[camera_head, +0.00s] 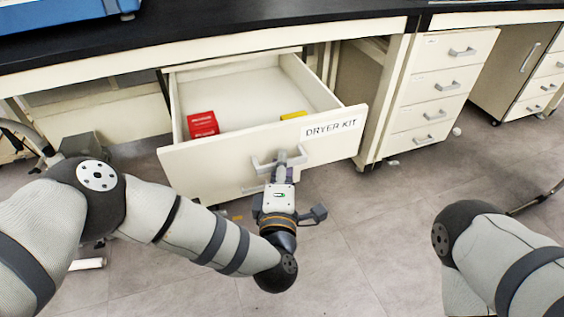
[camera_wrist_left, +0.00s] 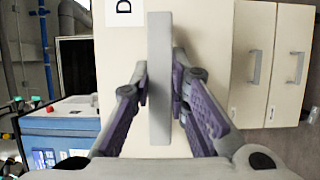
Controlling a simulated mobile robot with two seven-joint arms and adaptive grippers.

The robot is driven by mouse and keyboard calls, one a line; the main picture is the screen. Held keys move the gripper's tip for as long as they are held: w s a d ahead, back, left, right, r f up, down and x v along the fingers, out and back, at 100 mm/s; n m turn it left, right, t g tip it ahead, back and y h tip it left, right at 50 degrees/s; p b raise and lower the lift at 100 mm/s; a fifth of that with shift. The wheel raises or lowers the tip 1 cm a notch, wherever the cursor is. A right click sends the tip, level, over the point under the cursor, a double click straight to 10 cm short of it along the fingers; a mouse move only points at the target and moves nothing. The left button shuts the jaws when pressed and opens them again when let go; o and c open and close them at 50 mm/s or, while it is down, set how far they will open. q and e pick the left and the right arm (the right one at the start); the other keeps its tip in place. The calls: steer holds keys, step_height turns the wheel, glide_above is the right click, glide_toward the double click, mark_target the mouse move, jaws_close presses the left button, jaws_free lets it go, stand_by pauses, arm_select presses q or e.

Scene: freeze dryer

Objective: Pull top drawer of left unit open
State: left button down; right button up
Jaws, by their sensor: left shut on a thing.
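The top drawer (camera_head: 220,165) of the left unit stands pulled well out below the black bench top, its inside in view. Its front carries a "DRYER KIT" label and a grey bar handle (camera_head: 262,165). My left gripper (camera_head: 282,160) is at the drawer front, shut on this handle. In the left wrist view the handle (camera_wrist_left: 159,80) runs between the two purple-grey fingers (camera_wrist_left: 160,85). A red box (camera_head: 202,124) and a partly hidden yellow item (camera_head: 293,115) lie in the drawer. My right arm shows at the right, but its gripper is out of view.
A second drawer unit (camera_head: 436,85) with several shut drawers stands to the right. The black bench top (camera_head: 250,25) overhangs the drawer, with a blue device (camera_head: 60,12) at its far left. Grey tiled floor (camera_head: 350,230) in front is mostly clear.

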arm_select(q)
steer(key=c, duration=1.5)
jaws_free()
steer(key=shift+s, duration=0.1)
steer(key=s, duration=0.8)
steer(key=s+a, duration=0.1)
steer(key=s, duration=0.2)
steer(key=shift+s, duration=0.4)
